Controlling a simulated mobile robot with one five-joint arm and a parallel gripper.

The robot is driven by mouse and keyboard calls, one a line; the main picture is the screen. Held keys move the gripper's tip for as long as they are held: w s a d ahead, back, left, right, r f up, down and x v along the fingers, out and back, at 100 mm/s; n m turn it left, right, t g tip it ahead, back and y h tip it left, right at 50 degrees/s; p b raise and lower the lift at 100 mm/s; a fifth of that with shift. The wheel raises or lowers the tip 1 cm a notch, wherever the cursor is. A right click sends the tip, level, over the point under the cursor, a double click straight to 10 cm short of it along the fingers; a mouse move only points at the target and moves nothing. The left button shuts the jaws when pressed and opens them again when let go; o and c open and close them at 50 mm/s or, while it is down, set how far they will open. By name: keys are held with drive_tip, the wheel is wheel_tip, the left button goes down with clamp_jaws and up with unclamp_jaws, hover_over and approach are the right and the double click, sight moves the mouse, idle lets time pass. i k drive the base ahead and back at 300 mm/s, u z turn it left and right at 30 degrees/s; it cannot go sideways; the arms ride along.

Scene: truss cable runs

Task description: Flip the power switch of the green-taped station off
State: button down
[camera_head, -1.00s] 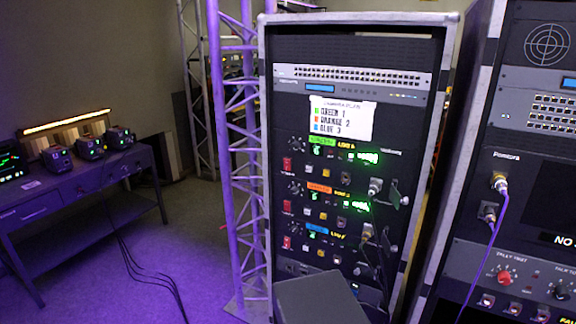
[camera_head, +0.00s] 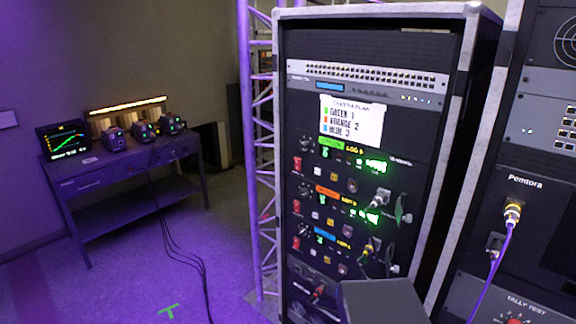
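The green-taped station is the top of three stacked units in the equipment rack, marked by green tape (camera_head: 331,143). Its red power switch (camera_head: 297,164) is at the left end of that unit. A green display (camera_head: 376,166) is lit on its right side. The switch's position is too small to tell. Orange tape (camera_head: 326,191) and blue tape (camera_head: 325,232) mark the units below, each with its own red switch, the orange one's (camera_head: 296,206) and the blue one's (camera_head: 296,243). My gripper's fingers do not show in this view.
A white sign (camera_head: 352,118) lists green 1, orange 2, blue 3. Cables plug into the lower units' right side. A purple truss (camera_head: 262,150) stands left of the rack (camera_head: 466,90). A table (camera_head: 130,170) stands far left, with open floor before it. A second rack is at right.

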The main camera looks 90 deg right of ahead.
sight(297, 161)
drive_tip(key=z, duration=0.1)
drive_tip(key=i, duration=0.95)
drive_tip(key=u, duration=0.05)
